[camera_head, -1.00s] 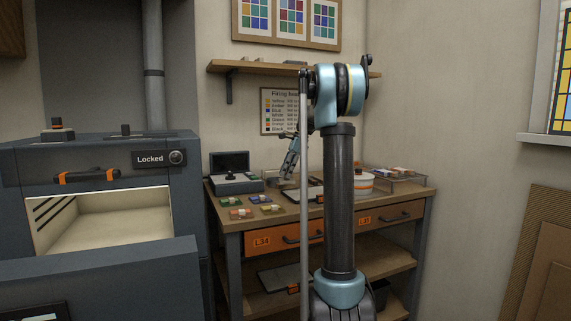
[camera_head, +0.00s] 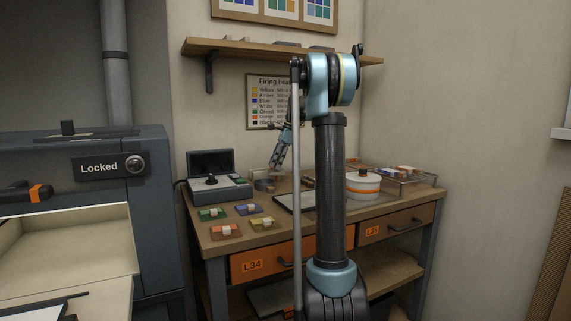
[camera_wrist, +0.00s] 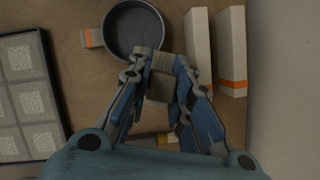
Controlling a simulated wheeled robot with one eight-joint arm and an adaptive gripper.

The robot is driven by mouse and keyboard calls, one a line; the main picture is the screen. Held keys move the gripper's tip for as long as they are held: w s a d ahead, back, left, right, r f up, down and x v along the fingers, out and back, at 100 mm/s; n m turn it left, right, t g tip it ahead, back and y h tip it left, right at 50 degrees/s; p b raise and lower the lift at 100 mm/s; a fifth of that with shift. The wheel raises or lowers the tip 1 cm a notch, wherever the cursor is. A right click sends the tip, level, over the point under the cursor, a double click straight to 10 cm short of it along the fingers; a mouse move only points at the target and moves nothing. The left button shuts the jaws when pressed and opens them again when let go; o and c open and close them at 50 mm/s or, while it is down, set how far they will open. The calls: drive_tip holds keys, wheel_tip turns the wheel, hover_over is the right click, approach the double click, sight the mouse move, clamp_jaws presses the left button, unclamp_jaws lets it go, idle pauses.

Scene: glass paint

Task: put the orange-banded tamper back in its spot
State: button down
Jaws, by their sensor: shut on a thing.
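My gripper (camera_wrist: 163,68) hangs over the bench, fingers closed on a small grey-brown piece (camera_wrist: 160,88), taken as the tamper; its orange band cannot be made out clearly. In the head view my gripper (camera_head: 273,167) is near the back of the bench, and the held piece is too small to tell. A round dark dish (camera_wrist: 134,32) with an orange-marked tab lies just beyond the fingertips. The tamper's spot cannot be made out.
Two pale orange-banded blocks (camera_wrist: 231,50) stand right of the gripper, near the wall. A dark tray of speckled squares (camera_wrist: 38,85) lies left. The bench (camera_head: 215,247) also holds glass samples (camera_head: 249,209), a scale-like device (camera_head: 212,187) and an orange-banded white pot (camera_head: 362,184).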

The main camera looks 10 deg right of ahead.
drive_tip(key=shift+a, duration=0.3)
drive_tip(key=s+d, duration=0.1)
drive_tip(key=s+d+m, duration=0.1)
drive_tip(key=d, duration=0.1)
drive_tip(key=s+d+m, duration=0.1)
drive_tip(key=d, duration=0.1)
drive_tip(key=shift+r+t, duration=0.25)
drive_tip(key=shift+t, duration=0.15)
drive_tip(key=shift+f, duration=2.25)
drive_tip(key=shift+f, duration=0.55)
drive_tip(key=c, duration=1.4)
unclamp_jaws()
drive_tip(key=shift+o, duration=0.2)
drive_tip(key=shift+d+r, duration=0.1)
